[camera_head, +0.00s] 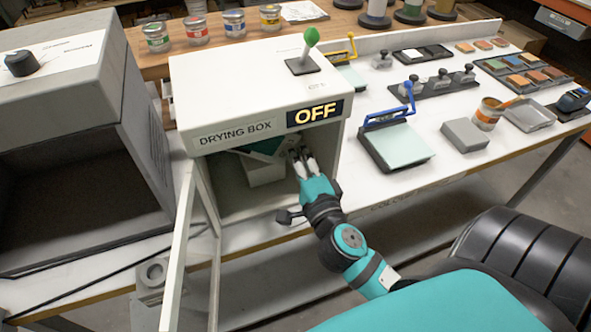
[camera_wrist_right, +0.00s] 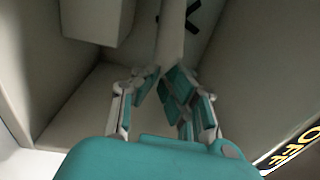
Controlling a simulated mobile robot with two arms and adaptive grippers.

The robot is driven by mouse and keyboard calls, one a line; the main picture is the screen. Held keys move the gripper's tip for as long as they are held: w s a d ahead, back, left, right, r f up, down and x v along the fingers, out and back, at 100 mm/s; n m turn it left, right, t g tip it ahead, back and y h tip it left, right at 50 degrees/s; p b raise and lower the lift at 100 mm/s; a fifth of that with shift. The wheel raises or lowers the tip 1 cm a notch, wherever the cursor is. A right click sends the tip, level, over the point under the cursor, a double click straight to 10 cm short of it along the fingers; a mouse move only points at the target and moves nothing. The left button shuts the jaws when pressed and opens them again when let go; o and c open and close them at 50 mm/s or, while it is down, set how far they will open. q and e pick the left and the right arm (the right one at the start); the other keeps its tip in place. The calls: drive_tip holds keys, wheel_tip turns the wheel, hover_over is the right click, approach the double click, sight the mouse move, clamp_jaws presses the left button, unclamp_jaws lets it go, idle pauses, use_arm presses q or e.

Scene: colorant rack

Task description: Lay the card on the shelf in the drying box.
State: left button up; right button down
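The drying box (camera_head: 235,75) stands on the table, its front open and its sign reading OFF. My right gripper (camera_head: 299,158) reaches inside it. The card (camera_head: 262,148), teal and pale, is tilted just over a pale block-like shelf (camera_head: 266,173), left of my fingers. In the right wrist view a pale strip (camera_wrist_right: 172,35), seen almost edge-on, runs between the closed-in fingertips of the gripper (camera_wrist_right: 162,78); it looks like the card. The shelf (camera_wrist_right: 95,20) is at upper left there. Whether the card touches the shelf is hidden. My left gripper is out of view.
The box door (camera_head: 178,255) hangs open at the left. A grey cabinet (camera_head: 70,130) stands close on that side. A green-knobbed lever (camera_head: 309,45) is on the box top. A blue-handled press (camera_head: 395,145) and a grey block (camera_head: 465,135) are to the right.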

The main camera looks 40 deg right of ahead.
drive_tip(key=shift+s+f, duration=0.1)
drive_tip(key=shift+f, duration=0.6)
wheel_tip(320, 180, down, 3)
drive_tip(key=shift+r+b, duration=0.1)
drive_tip(key=shift+b, duration=1)
drive_tip(key=shift+w+f, duration=0.25)
drive_tip(key=shift+f, duration=0.05)
drive_tip(key=c, duration=1.5)
unclamp_jaws()
